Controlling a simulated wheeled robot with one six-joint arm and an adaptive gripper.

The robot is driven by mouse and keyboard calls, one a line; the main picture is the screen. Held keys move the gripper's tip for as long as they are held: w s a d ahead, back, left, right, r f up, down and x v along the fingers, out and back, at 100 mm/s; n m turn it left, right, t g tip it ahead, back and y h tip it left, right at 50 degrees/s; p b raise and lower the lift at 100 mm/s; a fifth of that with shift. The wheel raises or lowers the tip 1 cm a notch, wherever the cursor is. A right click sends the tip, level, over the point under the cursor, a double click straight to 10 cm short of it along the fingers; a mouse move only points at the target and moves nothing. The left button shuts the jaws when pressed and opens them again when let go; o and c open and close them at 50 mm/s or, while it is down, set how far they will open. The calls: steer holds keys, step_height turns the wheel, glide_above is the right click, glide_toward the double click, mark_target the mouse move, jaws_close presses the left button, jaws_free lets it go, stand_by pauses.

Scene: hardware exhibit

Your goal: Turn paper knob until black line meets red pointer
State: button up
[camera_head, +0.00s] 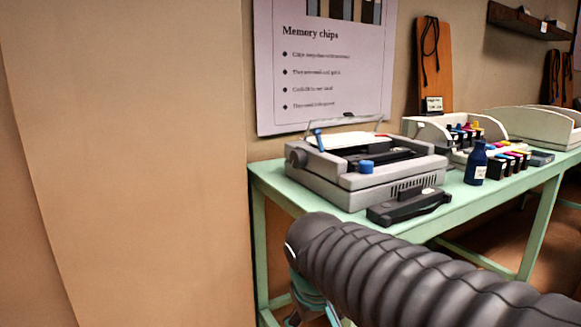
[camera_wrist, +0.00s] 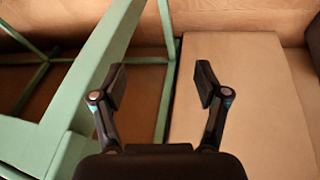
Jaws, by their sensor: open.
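A grey printer (camera_head: 330,185) stands on a green table at the centre of the head view. A round dark grey knob (camera_head: 297,158) sits at its left side, and a blue knob-like part (camera_head: 367,167) sits on its front right. I cannot tell which is the paper knob. No black line or red pointer can be made out at this size. My gripper (camera_wrist: 160,85) is open and empty in the wrist view, beside the green table frame and over the floor. In the head view my arm hides most of it, low in front of the table. The printer is out of the wrist view.
The green table (camera_head: 464,205) carries a black cartridge-like part (camera_head: 408,206), a dark blue bottle (camera_head: 476,163) and several ink cartridges (camera_head: 508,163). A poster (camera_head: 325,70) hangs behind. A tan wall panel (camera_head: 130,150) closes off the left. The table's legs and rails are close to my gripper.

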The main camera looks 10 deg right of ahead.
steer(key=w+a+h+b, duration=0.2)
steer(key=w+a, duration=0.1)
steer(key=w, duration=0.6)
steer(key=m+t+h+b, duration=0.2)
steer(key=m+h+b, duration=0.1)
steer(key=m+h, duration=1.05)
glide_toward(294, 159)
steer(key=shift+m, duration=0.25)
steer(key=x, duration=0.8)
steer(key=shift+w+d, duration=0.2)
steer(key=shift+d, duration=0.15)
steer(key=c, duration=1.2)
